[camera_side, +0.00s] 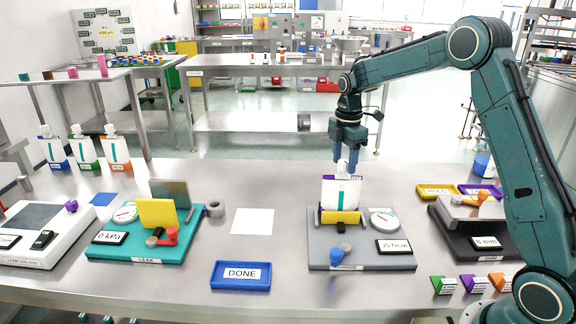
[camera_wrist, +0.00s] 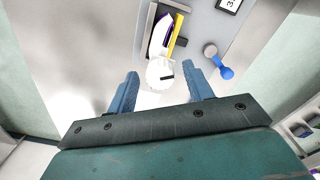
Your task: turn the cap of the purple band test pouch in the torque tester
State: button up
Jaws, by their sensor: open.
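The purple band pouch (camera_side: 341,193) stands upright in the grey torque tester (camera_side: 320,250), behind a yellow clamp bar (camera_side: 340,217). Its white cap (camera_side: 342,167) is at the top. In the wrist view the pouch (camera_wrist: 161,36) is seen from above, with the white cap (camera_wrist: 159,73) just ahead of and between my fingers. My gripper (camera_side: 345,158) points down over the pouch, its fingers around the level of the cap. In the wrist view my gripper (camera_wrist: 166,80) is open, with a gap on each side of the cap. Whether a finger touches the cap cannot be seen.
The tester carries a dial (camera_side: 384,220), a display (camera_side: 393,247) and a blue-knobbed lever (camera_side: 337,256). A teal leak tester (camera_side: 130,245) and a blue DONE tray (camera_side: 240,275) stand left. Three pouches (camera_side: 84,150) stand at the back left. A white sheet (camera_side: 253,221) lies mid-table.

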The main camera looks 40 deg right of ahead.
jog(key=c, duration=1)
jog(key=shift+m, duration=2.3)
jog(key=o, duration=1)
jog(key=shift+r, duration=0.15)
